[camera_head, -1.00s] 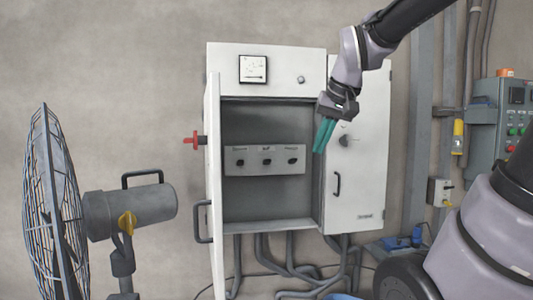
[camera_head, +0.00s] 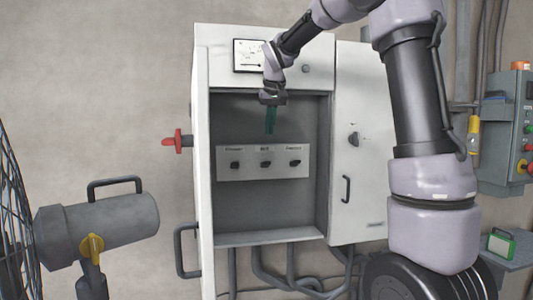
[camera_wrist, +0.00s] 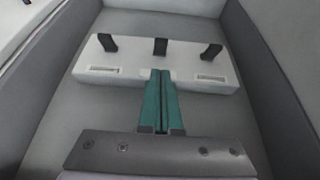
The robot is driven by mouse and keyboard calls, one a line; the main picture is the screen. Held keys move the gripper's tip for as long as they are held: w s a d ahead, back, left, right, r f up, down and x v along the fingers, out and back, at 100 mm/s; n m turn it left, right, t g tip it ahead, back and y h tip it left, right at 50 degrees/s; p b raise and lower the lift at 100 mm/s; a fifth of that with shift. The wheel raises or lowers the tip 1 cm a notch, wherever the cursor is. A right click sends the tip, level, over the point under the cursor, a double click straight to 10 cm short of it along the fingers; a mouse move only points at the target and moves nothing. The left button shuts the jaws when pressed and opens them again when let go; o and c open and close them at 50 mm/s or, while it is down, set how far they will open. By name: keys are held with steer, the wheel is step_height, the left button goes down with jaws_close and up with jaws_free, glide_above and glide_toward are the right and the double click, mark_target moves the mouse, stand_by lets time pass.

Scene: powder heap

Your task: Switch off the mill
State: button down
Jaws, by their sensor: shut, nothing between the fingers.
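A white cabinet (camera_head: 203,60) stands against the wall with its left compartment open. Inside is a pale switch panel (camera_head: 280,174) with a row of three dark switches: left switch (camera_head: 235,164), middle switch (camera_head: 265,163) and right switch (camera_head: 294,162). Labels above them are blurred; the middle one is short and may read "Mill". My gripper (camera_head: 270,132) is inside the opening, its teal fingers shut, empty and pointing down just above the middle of the panel. In the wrist view the fingertips (camera_wrist: 160,73) line up with the middle switch (camera_wrist: 160,46), apparently apart from it.
The opened door (camera_head: 203,190) stands edge-on at the left, near a red handle (camera_head: 178,141). A closed right door (camera_head: 360,190) carries a dark knob (camera_head: 353,139). A fan (camera_head: 100,220) stands at front left. A grey button box (camera_head: 512,130) hangs at the far right.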

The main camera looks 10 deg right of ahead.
mark_target(268, 162)
steer(key=x, duration=1)
steer(key=shift+s+f+t, duration=0.3)
steer(key=shift+s+t, duration=0.1)
steer(key=shift+t, duration=0.3)
stand_by(0.4)
steer(key=shift+s+f+t, duration=0.3)
steer(key=shift+f+t, duration=0.05)
steer(key=shift+t, duration=0.35)
steer(key=shift+s+f, duration=0.25)
steer(key=shift+f, duration=0.15)
steer(key=shift+r, duration=0.15)
